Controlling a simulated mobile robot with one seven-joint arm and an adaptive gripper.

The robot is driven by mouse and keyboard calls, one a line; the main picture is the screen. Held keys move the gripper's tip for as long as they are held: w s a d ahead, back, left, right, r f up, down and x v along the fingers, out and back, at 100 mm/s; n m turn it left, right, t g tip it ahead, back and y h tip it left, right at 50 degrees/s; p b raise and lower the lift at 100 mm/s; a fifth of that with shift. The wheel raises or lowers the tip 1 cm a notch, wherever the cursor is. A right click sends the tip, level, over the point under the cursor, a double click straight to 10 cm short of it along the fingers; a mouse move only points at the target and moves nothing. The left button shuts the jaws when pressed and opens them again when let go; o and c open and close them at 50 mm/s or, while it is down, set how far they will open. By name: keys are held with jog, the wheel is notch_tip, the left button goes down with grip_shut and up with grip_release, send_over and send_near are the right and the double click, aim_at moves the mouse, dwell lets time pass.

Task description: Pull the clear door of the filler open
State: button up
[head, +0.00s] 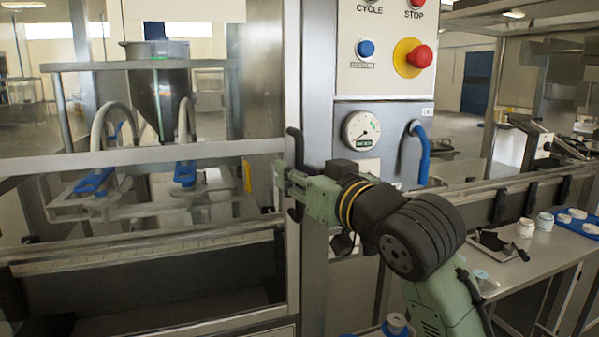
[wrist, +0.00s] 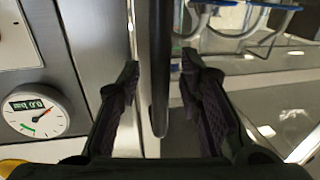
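The clear door (head: 140,156) of the filler, with a metal frame, fills the left of the head view and looks closed against the machine. Its black handle (head: 294,145) stands upright at the door's right edge. My gripper (head: 284,180) is at the handle, reaching in from the right. In the wrist view the handle (wrist: 160,60) runs upright between my two dark fingertips (wrist: 160,72). The fingers are open, with visible gaps on both sides of the handle. In the head view my gripper hides the handle's middle.
A control panel (head: 386,70) with buttons and a red stop knob is right of the door, above a gauge (head: 361,129). A blue handle (head: 423,150) is further right. A side table (head: 545,250) with jars stands at right. Nozzles and a hopper (head: 158,90) are behind the door.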

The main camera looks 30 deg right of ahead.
jog(key=shift+c, duration=0.3)
grip_shut()
dwell(0.6)
